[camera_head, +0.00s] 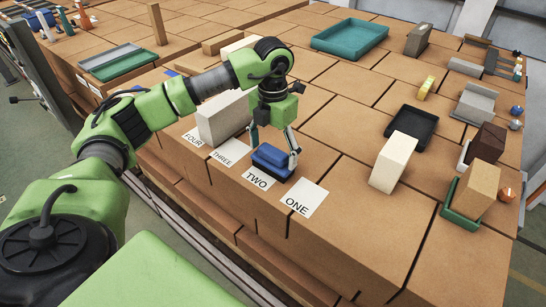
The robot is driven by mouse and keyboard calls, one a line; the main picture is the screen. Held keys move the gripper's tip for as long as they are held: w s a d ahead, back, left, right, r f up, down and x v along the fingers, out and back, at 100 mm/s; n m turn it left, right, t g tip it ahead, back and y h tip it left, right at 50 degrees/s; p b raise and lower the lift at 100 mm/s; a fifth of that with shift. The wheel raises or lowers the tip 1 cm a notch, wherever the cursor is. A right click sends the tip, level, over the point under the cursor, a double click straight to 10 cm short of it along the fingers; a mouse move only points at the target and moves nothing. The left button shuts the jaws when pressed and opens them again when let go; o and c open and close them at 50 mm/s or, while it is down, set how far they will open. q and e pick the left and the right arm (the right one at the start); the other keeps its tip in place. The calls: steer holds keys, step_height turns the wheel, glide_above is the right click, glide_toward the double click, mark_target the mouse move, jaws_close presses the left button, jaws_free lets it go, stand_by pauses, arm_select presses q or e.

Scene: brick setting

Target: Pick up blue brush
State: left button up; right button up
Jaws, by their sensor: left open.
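The blue brush (271,161) is a small blue block with a dark band, at the near edge of the brown block surface, just behind the card marked TWO (259,181). My left gripper (275,150) is directly above it, pointing down. Its fingers are apart, one at the brush's left and one at its right end. I cannot tell whether the fingers touch the brush. The gripper hides part of the brush's top and far side. My right gripper is out of view.
Cards ONE (304,198), THREE (230,152) and FOUR (193,138) line the near edge. A grey block (222,120) stands left of the gripper. A cream block (394,162) and a black tray (412,126) stand right. A teal tray (350,38) lies behind.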

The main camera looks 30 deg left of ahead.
mark_target(274, 153)
arm_select(q)
steer(key=c, duration=1.3)
steer(key=shift+o, duration=0.2)
steer(key=shift+r, duration=0.1)
steer(key=shift+r+b, duration=0.45)
steer(key=shift+b, duration=0.35)
steer(key=r, duration=0.1)
steer(key=r+b, duration=0.1)
steer(key=d+r+b, duration=0.1)
steer(key=shift+s, duration=0.4)
steer(key=s+d+r+b, duration=0.1)
steer(key=s+d+r, duration=0.6)
steer(key=s+r, duration=0.2)
steer(key=shift+s+d+b, duration=0.4)
steer(key=shift+s, duration=0.25)
